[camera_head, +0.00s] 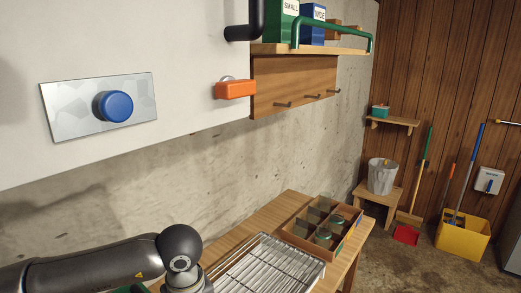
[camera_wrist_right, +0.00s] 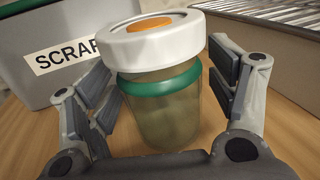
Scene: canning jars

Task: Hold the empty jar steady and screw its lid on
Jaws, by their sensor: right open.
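A glass jar (camera_wrist_right: 168,115) with a murky greenish look stands upright on the wooden table in the right wrist view. A green band (camera_wrist_right: 160,83) circles its top. A wide white cap (camera_wrist_right: 155,45) with an orange centre sits over the band, overhanging the jar; I cannot tell whether it is screwed down. My right gripper (camera_wrist_right: 160,85) is open, its fingers on either side of the jar, with a gap visible at the right. My left arm enters the head view from the left, but its gripper is out of frame.
A grey bin marked SCRAP (camera_wrist_right: 45,60) stands behind the jar at the left. A wire rack (camera_head: 265,268) lies on the table. Beyond it is a divided wooden crate (camera_head: 293,239) with several green-lidded jars. A shelf (camera_head: 275,48) hangs above on the wall.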

